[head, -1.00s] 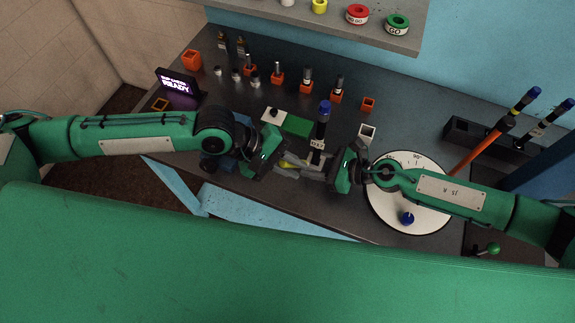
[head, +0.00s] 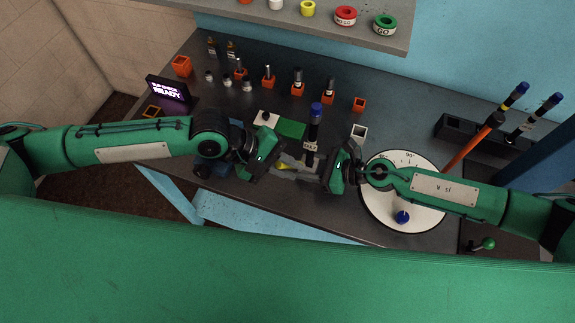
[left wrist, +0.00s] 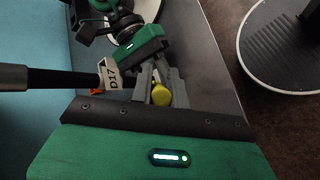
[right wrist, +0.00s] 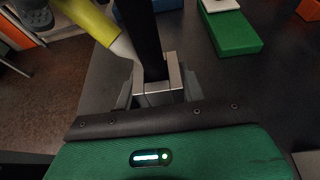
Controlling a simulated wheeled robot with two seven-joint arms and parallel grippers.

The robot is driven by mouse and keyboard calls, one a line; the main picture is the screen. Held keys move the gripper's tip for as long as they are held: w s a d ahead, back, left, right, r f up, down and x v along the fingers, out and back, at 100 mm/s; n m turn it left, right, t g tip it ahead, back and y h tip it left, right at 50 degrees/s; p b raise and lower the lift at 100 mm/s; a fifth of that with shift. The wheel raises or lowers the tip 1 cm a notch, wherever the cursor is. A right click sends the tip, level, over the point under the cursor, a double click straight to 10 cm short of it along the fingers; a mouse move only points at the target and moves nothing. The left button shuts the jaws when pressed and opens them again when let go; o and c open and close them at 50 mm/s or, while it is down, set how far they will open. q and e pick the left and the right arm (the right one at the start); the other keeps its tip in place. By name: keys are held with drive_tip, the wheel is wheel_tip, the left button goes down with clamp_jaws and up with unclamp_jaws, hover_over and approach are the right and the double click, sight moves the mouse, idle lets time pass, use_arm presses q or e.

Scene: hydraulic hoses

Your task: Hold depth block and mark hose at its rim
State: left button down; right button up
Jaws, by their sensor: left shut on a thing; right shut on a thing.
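A black hose with a blue upper end (head: 316,110) stands upright between my grippers. The depth block (head: 310,147), pale and lettered, sits around its lower part. The left wrist view shows the block's label (left wrist: 108,74), and the right wrist view shows the block (right wrist: 160,88) with the hose (right wrist: 140,25) rising from it. My right gripper (head: 316,173) is shut on the block. My left gripper (head: 284,166) is shut on a yellow marker (right wrist: 88,20). The marker's pale tip is beside the hose near the block's rim; I cannot tell whether it touches.
A green block (head: 292,128) lies just behind. Orange holders with fittings (head: 298,84) stand at the back. A white dial (head: 410,170) is at right under my right arm. A lit sign (head: 168,90) stands at left.

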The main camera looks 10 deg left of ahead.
idle(0.4)
use_arm(q)
drive_tip(key=shift+s+a+r, duration=1.5)
drive_tip(key=shift+s+a, duration=0.2)
drive_tip(key=shift+s, duration=0.1)
use_arm(e)
drive_tip(key=o, duration=1.1)
drive_tip(key=v, duration=1.2)
